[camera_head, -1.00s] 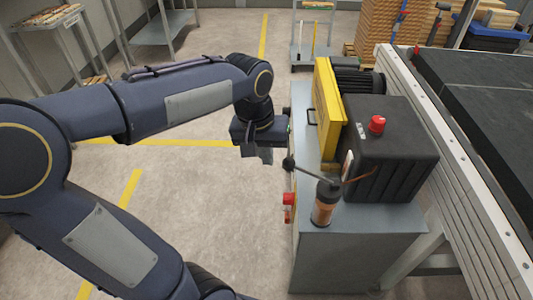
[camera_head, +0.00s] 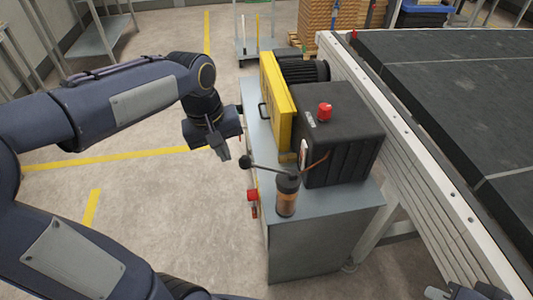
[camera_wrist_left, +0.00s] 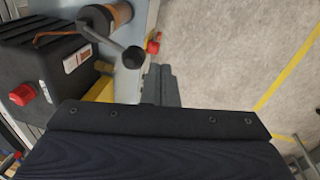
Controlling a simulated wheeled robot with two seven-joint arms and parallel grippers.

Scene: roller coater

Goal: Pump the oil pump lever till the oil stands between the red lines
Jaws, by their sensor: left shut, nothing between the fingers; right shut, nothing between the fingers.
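The oil pump (camera_head: 287,197) is an upright dark-capped cylinder with an amber lower body, on the grey cabinet. Its lever (camera_head: 268,169) points left and ends in a black ball knob (camera_head: 246,162). The knob also shows in the left wrist view (camera_wrist_left: 133,57). My left gripper (camera_head: 224,153) is shut and empty, just left of the knob and apart from it in the picture. A pale gauge plate (camera_wrist_left: 77,60) sits on the black tank (camera_head: 342,140); the oil level and red lines are too small to read. My right gripper (camera_head: 455,292) is shut, partly cut off at the bottom edge.
The grey cabinet (camera_head: 315,245) carries the tank, a yellow guard (camera_head: 277,100) and a motor. A red button (camera_head: 252,195) is on its left side. A long conveyor (camera_head: 440,70) runs along the right. Floor left of the cabinet is clear.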

